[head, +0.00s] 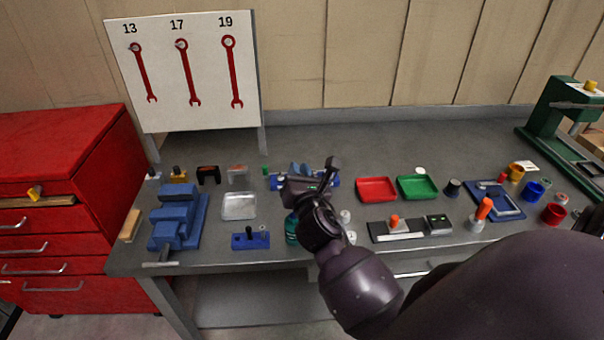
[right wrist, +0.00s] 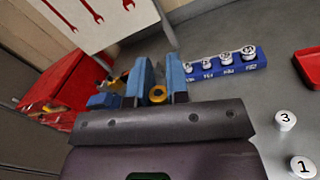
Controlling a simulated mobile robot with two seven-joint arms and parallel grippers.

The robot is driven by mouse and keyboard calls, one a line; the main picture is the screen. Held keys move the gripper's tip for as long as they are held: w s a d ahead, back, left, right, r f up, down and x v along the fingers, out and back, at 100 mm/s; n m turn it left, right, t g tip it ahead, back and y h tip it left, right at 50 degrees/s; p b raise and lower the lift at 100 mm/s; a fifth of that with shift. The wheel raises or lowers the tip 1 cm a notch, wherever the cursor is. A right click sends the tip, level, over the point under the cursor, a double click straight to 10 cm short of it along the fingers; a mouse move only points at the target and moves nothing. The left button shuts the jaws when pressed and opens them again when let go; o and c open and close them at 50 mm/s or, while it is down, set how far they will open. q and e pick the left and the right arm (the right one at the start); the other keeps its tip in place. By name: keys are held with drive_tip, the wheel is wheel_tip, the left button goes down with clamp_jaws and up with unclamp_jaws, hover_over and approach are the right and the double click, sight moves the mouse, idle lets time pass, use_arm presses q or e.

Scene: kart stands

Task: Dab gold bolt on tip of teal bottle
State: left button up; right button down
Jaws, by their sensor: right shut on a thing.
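My right gripper (head: 301,170) reaches over the middle of the bench. In the right wrist view its two blue fingers (right wrist: 158,80) are shut on the gold bolt (right wrist: 157,94), whose round gold end shows between them. The bolt is hidden in the head view. The teal bottle (head: 291,229) stands near the bench's front edge, partly behind my right wrist. Its tip is hidden, and I cannot tell whether the bolt touches it. My left gripper is not in view.
A blue socket rack (right wrist: 228,66) lies behind the gripper. White numbered caps (right wrist: 285,121) stand to the right. A red tray (head: 376,189) and green tray (head: 417,187) lie further right.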

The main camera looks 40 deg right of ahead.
drive_tip(key=f+b, duration=0.5)
drive_tip(key=shift+w+a+f, duration=0.1)
drive_tip(key=shift+a, duration=0.1)
drive_tip(key=shift+f+b, duration=0.45)
drive_tip(key=shift+b, duration=0.1)
use_arm(q)
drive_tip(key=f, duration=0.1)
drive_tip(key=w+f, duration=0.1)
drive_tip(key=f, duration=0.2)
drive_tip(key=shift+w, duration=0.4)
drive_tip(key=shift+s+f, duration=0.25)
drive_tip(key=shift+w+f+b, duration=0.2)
drive_tip(key=shift+b, duration=0.15)
use_arm(e)
drive_tip(key=shift+f, duration=0.5)
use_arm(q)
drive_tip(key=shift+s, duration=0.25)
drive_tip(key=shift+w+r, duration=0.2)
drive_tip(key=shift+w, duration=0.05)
use_arm(e)
drive_tip(key=shift+f, duration=0.15)
idle(0.6)
